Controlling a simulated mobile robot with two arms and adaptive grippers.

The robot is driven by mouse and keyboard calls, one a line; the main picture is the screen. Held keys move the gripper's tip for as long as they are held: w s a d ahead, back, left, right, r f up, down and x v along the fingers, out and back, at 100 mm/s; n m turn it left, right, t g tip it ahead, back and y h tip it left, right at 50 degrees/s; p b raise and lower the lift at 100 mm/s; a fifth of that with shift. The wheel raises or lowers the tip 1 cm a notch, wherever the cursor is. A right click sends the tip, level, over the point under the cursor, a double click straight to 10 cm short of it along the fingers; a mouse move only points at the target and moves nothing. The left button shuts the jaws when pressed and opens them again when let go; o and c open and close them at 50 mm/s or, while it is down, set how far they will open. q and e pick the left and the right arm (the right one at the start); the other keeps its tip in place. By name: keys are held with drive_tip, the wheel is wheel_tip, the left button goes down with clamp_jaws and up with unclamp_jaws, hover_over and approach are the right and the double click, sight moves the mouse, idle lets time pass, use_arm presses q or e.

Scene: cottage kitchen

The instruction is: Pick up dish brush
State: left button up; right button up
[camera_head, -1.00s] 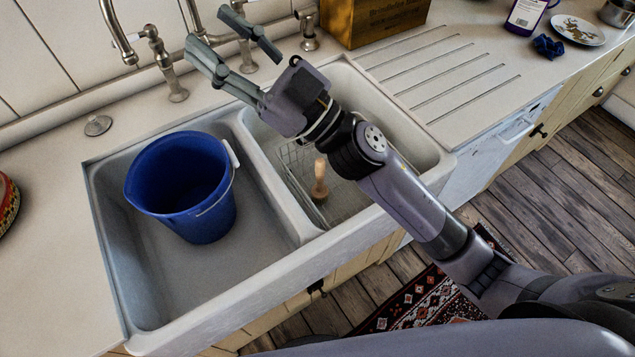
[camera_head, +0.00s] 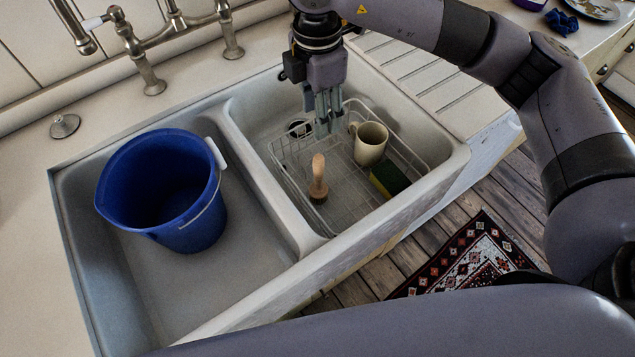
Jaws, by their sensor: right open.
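The dish brush (camera_head: 318,176) has a pale wooden handle and a dark bristle head. It stands handle up in the wire rack (camera_head: 349,203) in the right sink basin. My right gripper (camera_head: 327,130) points down over the same basin, open and empty, with its fingertips behind and slightly right of the brush handle in the picture. It appears apart from the brush. My left gripper is not in view.
A beige mug (camera_head: 369,143) and a green-and-yellow sponge (camera_head: 389,180) are in the rack right of the brush. A blue bucket (camera_head: 165,190) stands in the left basin. The sink divider (camera_head: 262,180) rises between the basins. Taps (camera_head: 137,52) stand behind the sink.

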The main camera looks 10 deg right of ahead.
sight(318, 167)
wheel_tip(318, 167, down, 11)
drive_tip(key=shift+s+f+p, duration=0.15)
drive_tip(key=shift+p, duration=0.9)
drive_tip(key=f+p, duration=0.1)
drive_tip(key=f, duration=0.3)
drive_tip(key=shift+s+f+p, duration=0.1)
drive_tip(key=shift+s+p, duration=0.1)
drive_tip(key=shift+p, duration=0.2)
drive_tip(key=shift+f, duration=0.55)
drive_tip(key=shift+c, duration=0.5)
clamp_jaws()
